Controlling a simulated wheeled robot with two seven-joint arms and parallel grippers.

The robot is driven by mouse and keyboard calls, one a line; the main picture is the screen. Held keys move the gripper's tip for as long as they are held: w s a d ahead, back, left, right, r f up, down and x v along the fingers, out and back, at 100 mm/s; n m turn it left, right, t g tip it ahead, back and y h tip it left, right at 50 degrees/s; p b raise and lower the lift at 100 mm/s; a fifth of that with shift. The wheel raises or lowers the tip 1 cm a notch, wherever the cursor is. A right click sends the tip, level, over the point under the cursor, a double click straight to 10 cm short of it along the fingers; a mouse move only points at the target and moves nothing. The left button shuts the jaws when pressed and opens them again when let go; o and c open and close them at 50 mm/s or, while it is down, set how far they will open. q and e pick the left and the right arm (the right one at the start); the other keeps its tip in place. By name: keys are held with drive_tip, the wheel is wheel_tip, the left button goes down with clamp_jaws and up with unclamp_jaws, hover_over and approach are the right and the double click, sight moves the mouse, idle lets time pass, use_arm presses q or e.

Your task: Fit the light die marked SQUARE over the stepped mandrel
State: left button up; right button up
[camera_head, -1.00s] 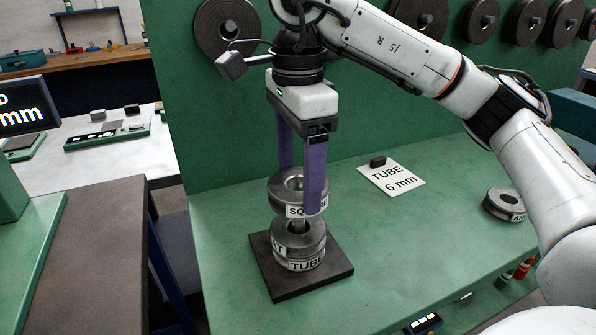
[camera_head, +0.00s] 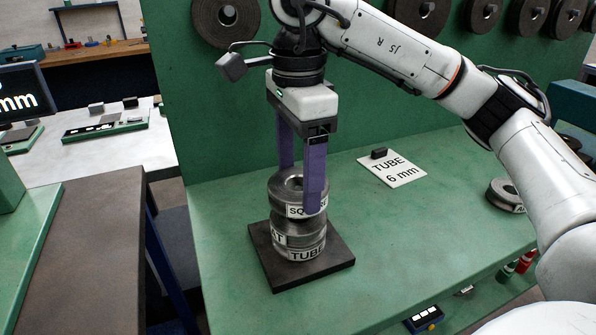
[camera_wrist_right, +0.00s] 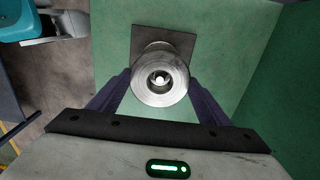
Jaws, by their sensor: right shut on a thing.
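The light die marked SQUARE (camera_head: 279,192) is a grey metal ring, its label partly covered by a finger. My right gripper (camera_head: 299,193) points down and is shut on it, one purple finger on each side. The die is level, directly above a stack of dies with labels reading "AT" (camera_head: 278,239) and TUBE (camera_head: 304,255). I see no clear gap between it and the stack. In the right wrist view, the bright mandrel tip (camera_wrist_right: 161,80) shows inside the bore of the SQUARE die (camera_wrist_right: 160,98). The mandrel's lower part is hidden. My left gripper is out of view.
The stack stands on a dark square base plate (camera_head: 335,252) on the green bench (camera_head: 385,235). A "TUBE 6 mm" card (camera_head: 396,172) lies behind to the right. Another die (camera_head: 503,194) lies at the right, partly hidden by my arm. Rollers hang on the green back panel.

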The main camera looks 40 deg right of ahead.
sight(298, 188)
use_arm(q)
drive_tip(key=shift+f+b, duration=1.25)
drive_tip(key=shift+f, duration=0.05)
use_arm(e)
drive_tip(key=shift+f, duration=1.65)
drive_tip(key=o, duration=1.5)
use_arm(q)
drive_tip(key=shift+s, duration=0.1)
use_arm(e)
wheel_tip(298, 188, up, 10)
drive_tip(key=p, duration=0.3)
drive_tip(key=shift+f, duration=0.15)
drive_tip(key=shift+r+p, duration=0.3)
drive_tip(key=shift+r, duration=0.05)
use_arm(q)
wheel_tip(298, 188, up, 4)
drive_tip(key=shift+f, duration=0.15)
